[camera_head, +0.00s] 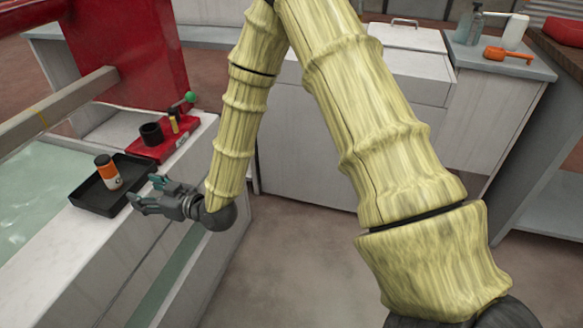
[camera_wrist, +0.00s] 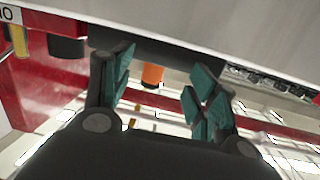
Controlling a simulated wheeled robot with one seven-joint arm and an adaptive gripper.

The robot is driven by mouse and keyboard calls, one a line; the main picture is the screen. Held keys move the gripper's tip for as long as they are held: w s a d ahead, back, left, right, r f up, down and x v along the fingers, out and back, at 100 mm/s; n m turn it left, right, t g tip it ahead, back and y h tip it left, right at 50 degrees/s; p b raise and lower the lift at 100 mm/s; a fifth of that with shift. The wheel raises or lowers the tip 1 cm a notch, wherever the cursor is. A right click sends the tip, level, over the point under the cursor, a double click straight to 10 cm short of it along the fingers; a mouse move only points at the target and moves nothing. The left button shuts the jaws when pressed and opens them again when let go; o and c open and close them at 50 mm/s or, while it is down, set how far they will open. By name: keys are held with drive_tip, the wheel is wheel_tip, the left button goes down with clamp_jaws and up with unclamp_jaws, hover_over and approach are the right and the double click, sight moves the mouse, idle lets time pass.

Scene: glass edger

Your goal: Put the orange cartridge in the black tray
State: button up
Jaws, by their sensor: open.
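The orange cartridge (camera_head: 108,172) has a black top and a pale label with a dark mark. It stands in the black tray (camera_head: 98,207), towards the tray's far left part. Its orange body also shows between my fingers in the wrist view (camera_wrist: 152,76), apart from them. The tray lies on the pale ledge and shows as a dark band in the wrist view. My gripper (camera_head: 146,192) is open and empty, its teal-padded fingers at the tray's right edge, pointing towards the cartridge. I cannot tell whether a finger touches the tray.
A red block (camera_head: 160,148) with a black cup (camera_head: 151,134), a yellow piece and a green ball stands behind the tray. A greenish glass surface (camera_head: 40,185) lies left. Bottles and an orange tool (camera_head: 508,55) are on the far right counter. The floor between is clear.

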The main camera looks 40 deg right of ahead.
drive_tip(key=s+d+f+m+g+h, duration=0.2)
drive_tip(key=s+d+f+g, duration=0.2)
drive_tip(key=s+f, duration=0.7)
drive_tip(key=s+d+f+m+g+h, duration=0.1)
drive_tip(key=s+d+f+g+h, duration=0.25)
drive_tip(key=s+f, duration=0.75)
drive_tip(key=s+d+f+m+g+h, duration=0.1)
drive_tip(key=s+d+f+g, duration=0.2)
drive_tip(key=s, duration=0.7)
drive_tip(key=s+d+f+m+g+h, duration=0.2)
drive_tip(key=s+d+f+g, duration=0.1)
drive_tip(key=s+d+f, duration=0.4)
drive_tip(key=s+f, duration=0.2)
drive_tip(key=s, duration=0.1)
drive_tip(key=shift+s+g, duration=0.2)
drive_tip(key=shift+g, duration=0.15)
